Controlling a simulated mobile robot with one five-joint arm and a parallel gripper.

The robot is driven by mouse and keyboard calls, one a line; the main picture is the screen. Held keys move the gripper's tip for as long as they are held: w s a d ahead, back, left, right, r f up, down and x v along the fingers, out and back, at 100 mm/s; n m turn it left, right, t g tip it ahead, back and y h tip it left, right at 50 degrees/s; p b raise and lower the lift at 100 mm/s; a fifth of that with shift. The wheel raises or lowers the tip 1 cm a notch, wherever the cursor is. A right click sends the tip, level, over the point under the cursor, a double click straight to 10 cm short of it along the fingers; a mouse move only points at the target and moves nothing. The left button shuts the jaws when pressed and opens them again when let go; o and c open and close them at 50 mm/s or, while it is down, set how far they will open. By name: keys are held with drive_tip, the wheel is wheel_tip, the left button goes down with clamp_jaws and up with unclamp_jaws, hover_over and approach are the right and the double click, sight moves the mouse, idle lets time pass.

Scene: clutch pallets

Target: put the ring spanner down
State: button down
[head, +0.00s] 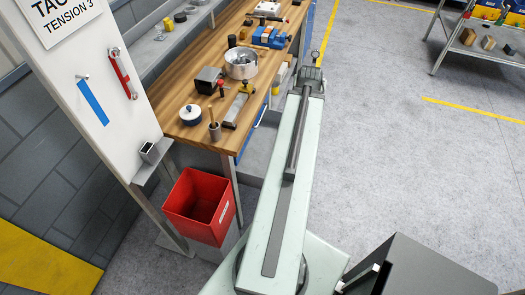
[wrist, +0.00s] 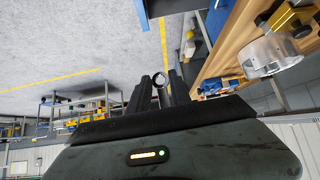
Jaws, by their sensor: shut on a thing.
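The ring spanner (wrist: 158,76) shows in the wrist view as a small dark ring end between the tips of my gripper's fingers. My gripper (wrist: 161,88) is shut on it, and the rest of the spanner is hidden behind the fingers. In the head view my gripper (head: 309,82) is at the far end of my pale arm, beyond the right edge of the wooden workbench (head: 180,88).
A red tool (head: 123,73) hangs on the white panel (head: 95,65).

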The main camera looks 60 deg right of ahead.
drive_tip(key=w+d+f+n+t+b, duration=0.1)
drive_tip(key=w+f+b, duration=0.5)
drive_tip(key=f+b, duration=1.2)
drive_tip(key=w+d+f+n+y+b, duration=0.1)
drive_tip(key=w+f+b, duration=0.5)
drive_tip(key=f+b, duration=1.2)
drive_tip(key=w+d+f+n+t+b, duration=0.1)
drive_tip(key=w+f+b, duration=0.5)
drive_tip(key=f+b, duration=1.2)
drive_tip(key=shift+w+d+f+n+t, duration=0.1)
drive_tip(key=shift+w+d+n+t, duration=0.25)
drive_tip(key=shift+d, duration=0.25)
drive_tip(key=shift+r, duration=0.25)
drive_tip(key=c, duration=1.6)
unclamp_jaws()
drive_tip(key=shift+f, duration=0.25)
drive_tip(key=o, duration=0.4)
drive_tip(key=shift+r, duration=0.1)
drive_tip(key=shift+o, duration=0.2)
